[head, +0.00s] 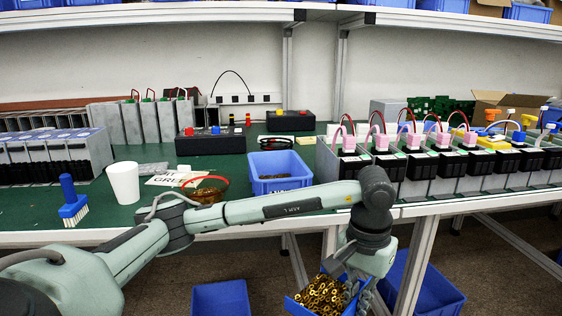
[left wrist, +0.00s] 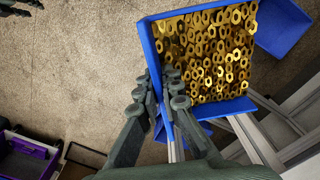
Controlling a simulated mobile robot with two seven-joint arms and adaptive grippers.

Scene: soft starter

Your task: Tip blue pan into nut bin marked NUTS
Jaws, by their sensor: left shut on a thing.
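The blue pan (head: 295,307), full of brass nuts (head: 325,293), is in front of and below the table edge in the head view. My left gripper (head: 357,288) is shut on the pan's side. In the left wrist view the fingers (left wrist: 168,92) clasp the blue pan's wall (left wrist: 149,50), and nuts (left wrist: 210,50) cover its inside. A blue bin (head: 281,187) with a white label stands on the green table, above and left of the pan in the head view; its label is too small to read surely. Some dark contents show inside.
A wire-handled basket (head: 205,190), white cup (head: 124,182) and blue brush (head: 72,205) stand left of the bin. A row of grey battery units (head: 430,165) stands right. Blue bins (head: 220,298) (head: 432,290) are below the table.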

